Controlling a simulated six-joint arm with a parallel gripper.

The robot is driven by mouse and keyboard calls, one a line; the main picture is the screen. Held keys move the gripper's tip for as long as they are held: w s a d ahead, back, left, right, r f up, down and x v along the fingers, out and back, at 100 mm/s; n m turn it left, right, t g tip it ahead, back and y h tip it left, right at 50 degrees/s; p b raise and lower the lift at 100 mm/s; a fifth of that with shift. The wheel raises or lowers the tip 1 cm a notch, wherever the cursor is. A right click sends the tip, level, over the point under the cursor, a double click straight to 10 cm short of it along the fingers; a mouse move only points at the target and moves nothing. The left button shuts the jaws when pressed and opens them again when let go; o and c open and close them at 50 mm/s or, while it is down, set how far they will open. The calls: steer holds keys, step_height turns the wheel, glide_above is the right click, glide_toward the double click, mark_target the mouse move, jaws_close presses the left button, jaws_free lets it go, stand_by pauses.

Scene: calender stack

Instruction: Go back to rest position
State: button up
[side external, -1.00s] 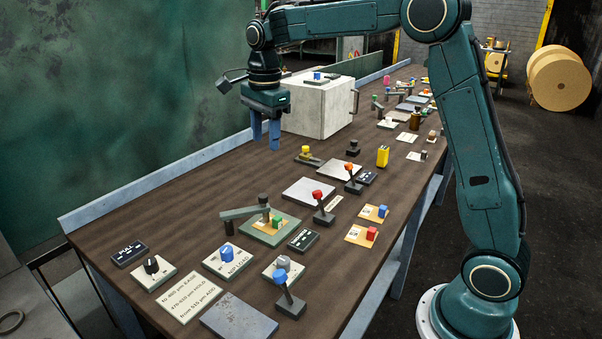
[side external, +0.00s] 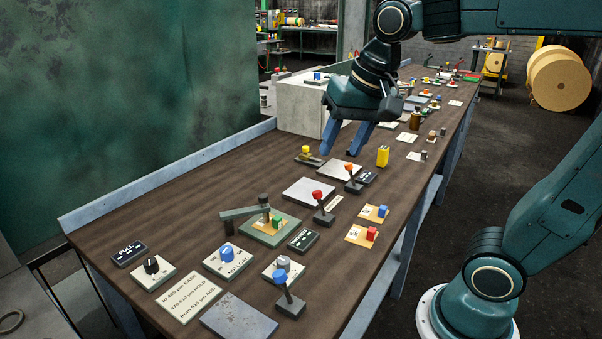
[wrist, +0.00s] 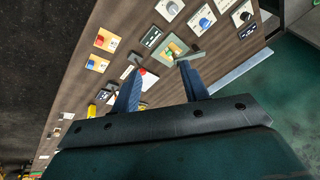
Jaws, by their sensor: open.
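My gripper (side external: 343,138) is open and empty in the side view, its two blue fingers apart. It hangs above the brown table near the grey plates and in front of the white box. In the wrist view my gripper (wrist: 157,84) shows both blue fingers spread, with nothing between them but the table's items further below. No held object shows.
The brown table (side external: 180,220) carries several levers, knobs and cards. The white box (side external: 300,105) stands at the back edge. A yellow block (side external: 383,156) and a red-knobbed lever (side external: 322,205) stand nearby. A blue-grey rail (side external: 165,172) runs along the back.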

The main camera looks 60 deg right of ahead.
steer(key=s+f+n+t, duration=0.1)
steer(key=s+f+n, duration=0.3)
steer(key=s+n, duration=0.3)
steer(key=shift+s+a+f+t, duration=0.3)
steer(key=shift+s+a, duration=0.15)
steer(key=shift+s, duration=0.7)
